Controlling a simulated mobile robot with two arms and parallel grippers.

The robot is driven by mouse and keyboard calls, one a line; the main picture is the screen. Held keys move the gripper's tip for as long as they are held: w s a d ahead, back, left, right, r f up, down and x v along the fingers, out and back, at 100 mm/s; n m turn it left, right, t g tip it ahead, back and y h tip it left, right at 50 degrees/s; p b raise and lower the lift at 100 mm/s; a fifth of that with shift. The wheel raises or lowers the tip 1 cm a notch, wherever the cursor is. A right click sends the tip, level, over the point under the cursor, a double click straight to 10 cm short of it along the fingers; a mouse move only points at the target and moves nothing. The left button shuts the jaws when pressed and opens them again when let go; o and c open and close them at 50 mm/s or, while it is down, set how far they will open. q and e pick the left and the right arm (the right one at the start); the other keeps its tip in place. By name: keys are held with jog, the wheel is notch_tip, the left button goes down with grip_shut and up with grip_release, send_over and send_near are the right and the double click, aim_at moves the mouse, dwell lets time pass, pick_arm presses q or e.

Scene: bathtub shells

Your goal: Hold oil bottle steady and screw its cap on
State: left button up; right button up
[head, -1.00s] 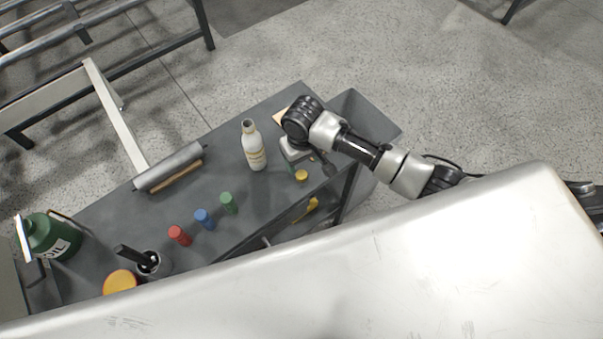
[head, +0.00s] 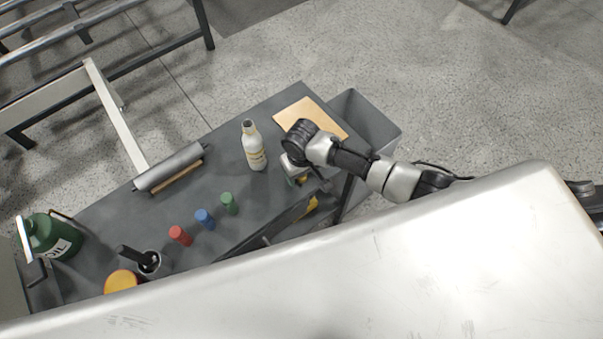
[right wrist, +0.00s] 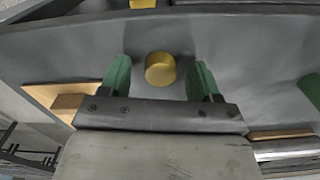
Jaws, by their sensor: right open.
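A white bottle (head: 254,155) with a pale label stands upright on the grey bench, its dark mouth uncapped. A round yellow cap (right wrist: 160,67) lies on the grey surface in the right wrist view. My right gripper (right wrist: 160,76) is open, one green finger on each side of the cap with a gap on both sides. In the head view my right gripper (head: 297,179) is right of the bottle and apart from it, and largely hides the cap. My left gripper is not in view, and nothing holds the bottle.
Red (head: 180,236), blue (head: 204,219) and green (head: 229,203) small cylinders stand along the bench's front. A green can marked OIL (head: 52,236) is at the far left. A roller (head: 170,167) lies at the back, and a tan board (head: 318,112) lies behind my right wrist.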

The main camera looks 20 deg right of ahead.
aim_at(304, 177)
jog(key=c, duration=1)
jog(key=shift+r, duration=0.2)
jog(key=shift+r, duration=0.3)
jog(key=r, duration=0.2)
jog(key=s+r, duration=0.1)
jog(key=shift+d+r, duration=0.15)
jog(key=shift+r, duration=0.2)
jog(key=s+d+r, duration=0.3)
jog(key=s+r, duration=0.3)
jog(key=s, duration=0.4)
jog(key=shift+d+r, duration=0.25)
